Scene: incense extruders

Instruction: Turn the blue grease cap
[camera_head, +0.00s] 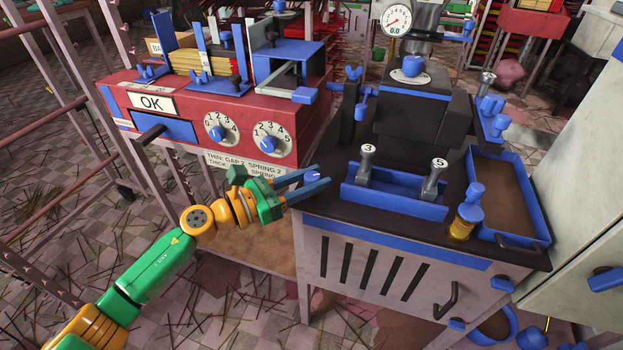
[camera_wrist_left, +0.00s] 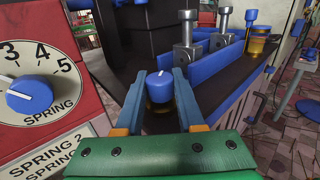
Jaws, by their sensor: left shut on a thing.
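In the left wrist view, a small round blue grease cap (camera_wrist_left: 159,90) with a white mark on top sits above a brass-coloured body, at the near edge of the dark bench top. My left gripper (camera_head: 319,180) is shut on this cap, one finger on each side of it. In the head view, the cap (camera_head: 312,175) shows only in part between the blue fingers, at the left corner of the bench; its body is hidden there. My right gripper is in no view.
A red machine (camera_head: 200,130) with numbered dials stands close to the left of the gripper. On the bench are a blue tray (camera_head: 395,203) with nozzles marked 3 and 5, another brass cup (camera_head: 461,229) with a blue top, and a brown-bottomed tray (camera_head: 515,190).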

